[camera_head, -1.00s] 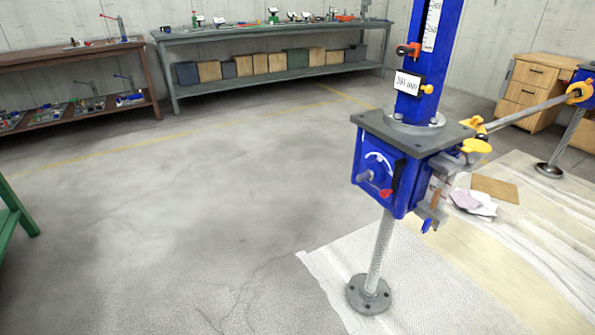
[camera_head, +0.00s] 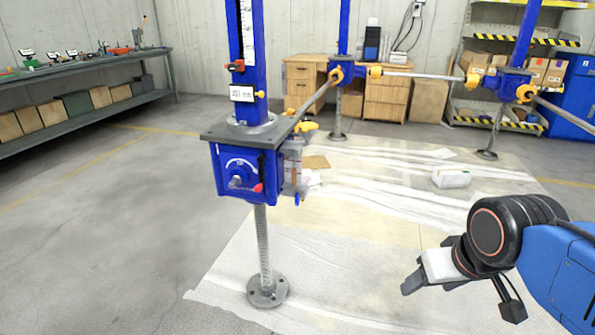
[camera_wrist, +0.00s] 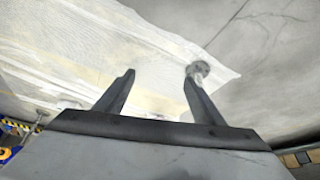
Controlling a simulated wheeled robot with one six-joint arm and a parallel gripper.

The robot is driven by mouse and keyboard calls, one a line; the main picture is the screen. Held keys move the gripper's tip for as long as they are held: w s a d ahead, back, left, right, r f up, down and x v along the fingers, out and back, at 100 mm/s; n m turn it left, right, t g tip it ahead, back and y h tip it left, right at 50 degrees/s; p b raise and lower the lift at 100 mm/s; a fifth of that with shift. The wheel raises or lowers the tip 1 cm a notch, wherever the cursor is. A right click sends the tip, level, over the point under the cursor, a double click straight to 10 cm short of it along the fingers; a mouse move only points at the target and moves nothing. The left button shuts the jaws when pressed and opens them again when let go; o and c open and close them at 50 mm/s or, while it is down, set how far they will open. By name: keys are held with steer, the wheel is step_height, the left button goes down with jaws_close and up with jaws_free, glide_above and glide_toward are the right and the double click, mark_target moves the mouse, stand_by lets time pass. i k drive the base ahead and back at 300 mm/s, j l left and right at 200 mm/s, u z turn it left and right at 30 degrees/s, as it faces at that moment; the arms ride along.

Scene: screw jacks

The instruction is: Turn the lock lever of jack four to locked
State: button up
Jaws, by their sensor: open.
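A blue screw jack (camera_head: 243,172) stands at centre left in the head view, on a threaded leg with a round grey foot (camera_head: 267,291). Its front has a white arc scale, a grey round knob or shaft end (camera_head: 236,182) and a small red-tipped lever (camera_head: 258,187) at lower right. I cannot read the lever's setting. I cannot tell from its small plate (camera_head: 241,93) which number the jack has. My gripper (camera_head: 411,285) is at the lower right, well apart from the jack. In the wrist view my gripper (camera_wrist: 158,76) is open and empty, its fingers spread above the floor.
More blue jacks (camera_head: 338,73) (camera_head: 512,83) stand behind, joined by metal bars (camera_head: 425,75). White sheeting (camera_head: 350,275) covers the floor under them. A long bench (camera_head: 90,60) is at the left, a wooden desk (camera_head: 385,92) at the back. The floor at left is clear.

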mark_target(262, 158)
steer(key=u, duration=0.6)
steer(key=i+l+u, duration=0.15)
steer(key=l, duration=0.25)
steer(key=i+l+u, duration=0.2)
steer(key=l, duration=0.15)
steer(key=l+u, duration=0.15)
steer(key=l, duration=0.25)
